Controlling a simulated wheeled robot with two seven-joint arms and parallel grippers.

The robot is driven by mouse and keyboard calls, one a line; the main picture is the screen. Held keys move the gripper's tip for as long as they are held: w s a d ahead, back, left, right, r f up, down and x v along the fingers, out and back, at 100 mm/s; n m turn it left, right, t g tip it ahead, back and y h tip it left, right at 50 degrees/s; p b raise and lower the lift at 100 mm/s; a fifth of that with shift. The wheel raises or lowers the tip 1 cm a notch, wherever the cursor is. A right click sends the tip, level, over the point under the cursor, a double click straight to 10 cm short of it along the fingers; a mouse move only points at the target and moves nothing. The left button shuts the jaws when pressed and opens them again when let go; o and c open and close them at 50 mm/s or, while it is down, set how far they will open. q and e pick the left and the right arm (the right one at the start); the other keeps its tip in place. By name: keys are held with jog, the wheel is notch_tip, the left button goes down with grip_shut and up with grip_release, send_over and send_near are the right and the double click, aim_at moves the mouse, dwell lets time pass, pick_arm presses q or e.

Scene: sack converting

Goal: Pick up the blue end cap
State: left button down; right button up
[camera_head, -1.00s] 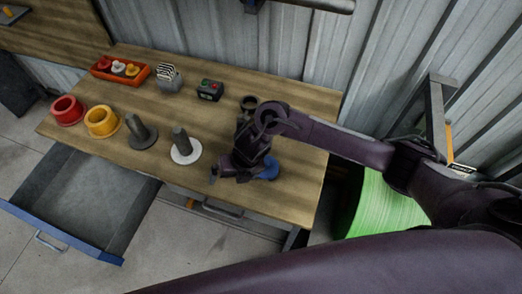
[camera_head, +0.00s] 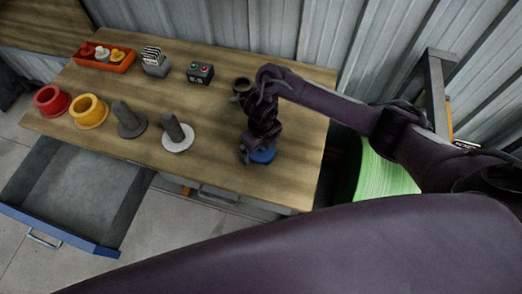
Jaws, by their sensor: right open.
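The blue end cap (camera_head: 263,156) lies on the wooden table near its front right part. My right gripper (camera_head: 253,154) is directly above it, pointing down, and hides part of the cap. The gripper is open. I cannot tell whether its fingers touch the cap. My left gripper is not in view.
On the wooden table (camera_head: 222,119) stand a red ring (camera_head: 49,101), a yellow ring (camera_head: 88,112), a dark spindle (camera_head: 128,120), a white-based spindle (camera_head: 177,133), an orange tray (camera_head: 103,64), a card holder (camera_head: 154,62) and a button box (camera_head: 200,72). An open drawer (camera_head: 74,194) juts out below.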

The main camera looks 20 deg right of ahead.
jog(key=c, duration=1)
